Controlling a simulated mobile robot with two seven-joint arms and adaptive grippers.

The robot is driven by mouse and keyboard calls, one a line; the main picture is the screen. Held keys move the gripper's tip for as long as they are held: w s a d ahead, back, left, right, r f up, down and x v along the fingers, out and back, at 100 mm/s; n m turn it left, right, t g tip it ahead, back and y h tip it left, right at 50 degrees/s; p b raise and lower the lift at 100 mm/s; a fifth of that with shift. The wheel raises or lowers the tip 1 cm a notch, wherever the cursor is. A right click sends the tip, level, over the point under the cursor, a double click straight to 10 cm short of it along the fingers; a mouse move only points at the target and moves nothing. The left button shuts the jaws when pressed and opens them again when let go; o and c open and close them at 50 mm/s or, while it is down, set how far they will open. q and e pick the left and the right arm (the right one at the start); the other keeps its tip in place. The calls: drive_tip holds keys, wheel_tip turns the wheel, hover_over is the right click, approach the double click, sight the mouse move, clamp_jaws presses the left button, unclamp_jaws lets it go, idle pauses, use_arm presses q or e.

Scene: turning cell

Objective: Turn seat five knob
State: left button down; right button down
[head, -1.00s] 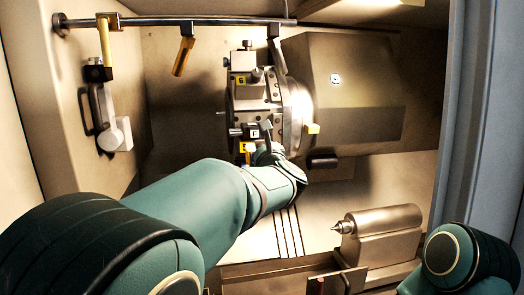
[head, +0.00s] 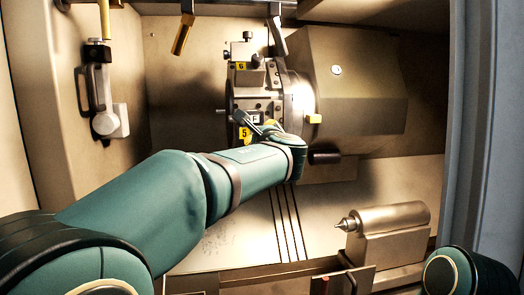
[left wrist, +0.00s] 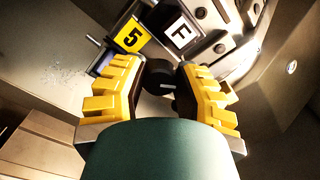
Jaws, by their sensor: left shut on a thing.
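The tool turret (head: 268,92) faces me in the head view, with a yellow 5 plate (head: 245,134), a white F plate (head: 256,118) and a yellow 6 plate (head: 241,66). In the left wrist view the 5 plate (left wrist: 130,38) and F plate (left wrist: 181,31) lie just beyond the fingers. A dark round knob (left wrist: 159,72) with a pale pin sits between the yellow-padded fingers. My left gripper (left wrist: 160,82) is shut on this knob beside the 5 plate; in the head view the gripper (head: 256,124) is at the turret's lower front, partly hidden. My right gripper is out of view.
The tailstock (head: 385,230) with its pointed centre stands at the lower right. A large housing (head: 350,90) is right of the turret. The floor beneath my left arm looks clear.

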use_arm(q)
drive_tip(key=n+b, duration=0.3)
drive_tip(key=shift+a+f+n+b, duration=0.15)
drive_tip(key=shift+n+b, duration=0.2)
drive_tip(key=shift+n, duration=0.05)
drive_tip(key=shift+n+b, duration=0.75)
drive_tip(key=shift+n, duration=0.15)
drive_tip(key=n+b, duration=0.1)
drive_tip(key=n, duration=0.1)
drive_tip(key=shift+n, duration=1.4)
drive_tip(key=c, duration=0.6)
unclamp_jaws()
drive_tip(key=shift+c, duration=0.2)
